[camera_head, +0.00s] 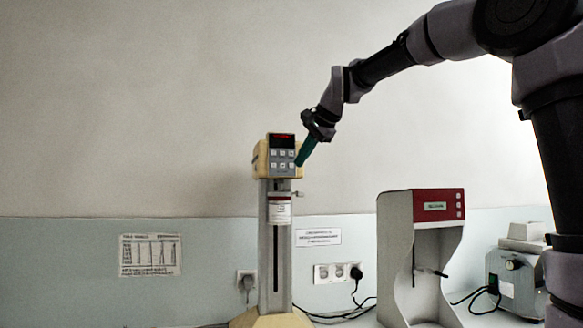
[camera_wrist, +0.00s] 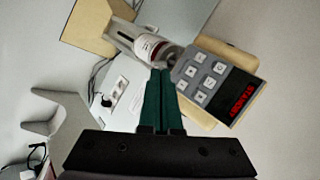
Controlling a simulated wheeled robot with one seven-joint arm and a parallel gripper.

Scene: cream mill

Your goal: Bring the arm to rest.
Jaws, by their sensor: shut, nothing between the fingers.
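My gripper (camera_head: 301,160) is at the right edge of the keypad head of the cream mill (camera_head: 274,160) in the head view. In the wrist view, the green fingers of my gripper (camera_wrist: 160,72) lie side by side, shut, with nothing between them. Their tips are close to the grey keypad (camera_wrist: 207,82) with its red lit display; I cannot tell whether they touch it. My arm (camera_head: 385,65) reaches in from the upper right, bent and stretched out toward the mill.
A grey device with a red top (camera_head: 437,204) stands right of the mill. A grey box with a knob (camera_head: 513,270) is farther right. Wall sockets (camera_head: 337,272), cables and a posted chart (camera_head: 150,255) are behind.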

